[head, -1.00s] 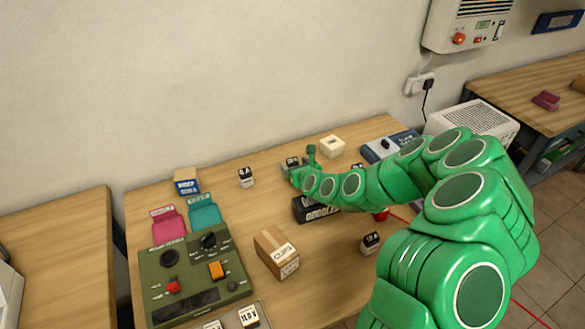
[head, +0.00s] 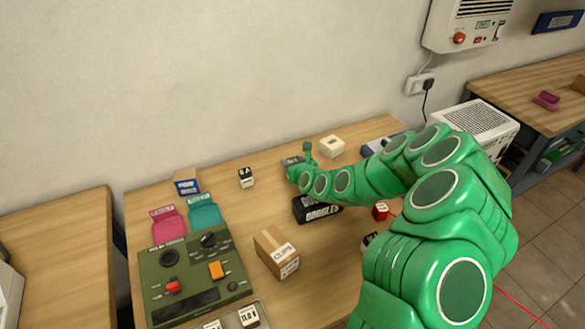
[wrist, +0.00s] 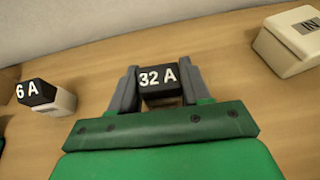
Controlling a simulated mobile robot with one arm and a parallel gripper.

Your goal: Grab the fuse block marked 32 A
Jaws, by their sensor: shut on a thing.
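The fuse block marked 32 A (wrist: 158,78) has a black top with white lettering and sits upright between the two grey fingers in the wrist view. My gripper (wrist: 157,88) is shut on it, one finger against each side. In the head view my gripper (head: 294,162) is at the back middle of the table, and my arm and fingers mostly hide the block there. I cannot tell whether the block touches the table. A block marked 6 A (wrist: 45,98), black over white, stands apart to the left; a similar small block stands there in the head view (head: 246,178).
A cream box (wrist: 288,42) stands right of my gripper, also in the head view (head: 332,146). A cardboard box (head: 276,254) and a green control panel (head: 190,277) are nearer. The wall is close behind.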

